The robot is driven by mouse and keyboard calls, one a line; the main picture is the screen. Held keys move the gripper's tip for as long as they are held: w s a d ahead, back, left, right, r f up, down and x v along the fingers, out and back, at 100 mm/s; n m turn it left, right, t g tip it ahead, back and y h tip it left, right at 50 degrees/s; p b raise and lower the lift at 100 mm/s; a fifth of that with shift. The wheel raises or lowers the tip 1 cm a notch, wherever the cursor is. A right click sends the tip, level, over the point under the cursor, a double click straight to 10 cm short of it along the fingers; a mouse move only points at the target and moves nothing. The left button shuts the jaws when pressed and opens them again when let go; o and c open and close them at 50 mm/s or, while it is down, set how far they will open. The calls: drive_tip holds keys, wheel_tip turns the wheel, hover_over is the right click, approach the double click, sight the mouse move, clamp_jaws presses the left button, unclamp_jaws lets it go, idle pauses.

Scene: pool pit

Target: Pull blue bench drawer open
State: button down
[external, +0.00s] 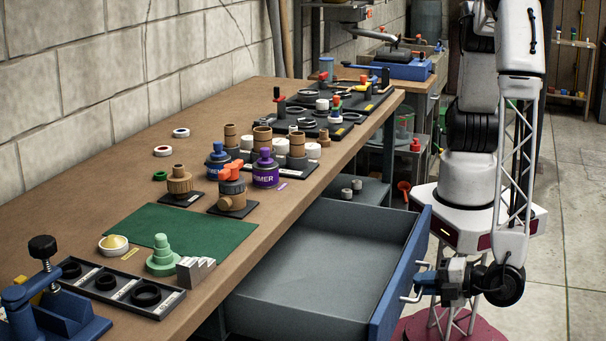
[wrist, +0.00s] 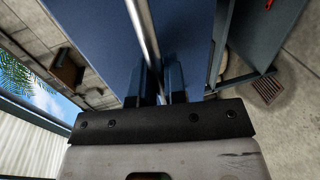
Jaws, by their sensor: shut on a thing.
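The blue bench drawer (external: 400,270) stands pulled out from under the workbench. Its grey inside (external: 320,262) is in plain view and looks empty. A metal bar handle (external: 408,299) runs along its blue front. My gripper (external: 424,283) is at the handle, outside the drawer front. In the wrist view my gripper's fingers (wrist: 160,82) are shut around the handle bar (wrist: 143,35), close to the blue drawer front (wrist: 90,40).
The wooden workbench (external: 100,195) carries a green mat (external: 190,236), valves, primer cans (external: 266,170) and black trays. Below it, two small grey pieces (external: 351,189) sit on a shelf. Open concrete floor (external: 565,220) lies to the right.

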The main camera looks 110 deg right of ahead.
drive_tip(key=shift+s+a, duration=0.3)
drive_tip(key=c, duration=1.2)
unclamp_jaws()
drive_tip(key=shift+s+a, duration=0.1)
drive_tip(key=v, duration=0.7)
drive_tip(key=shift+s+a, duration=0.2)
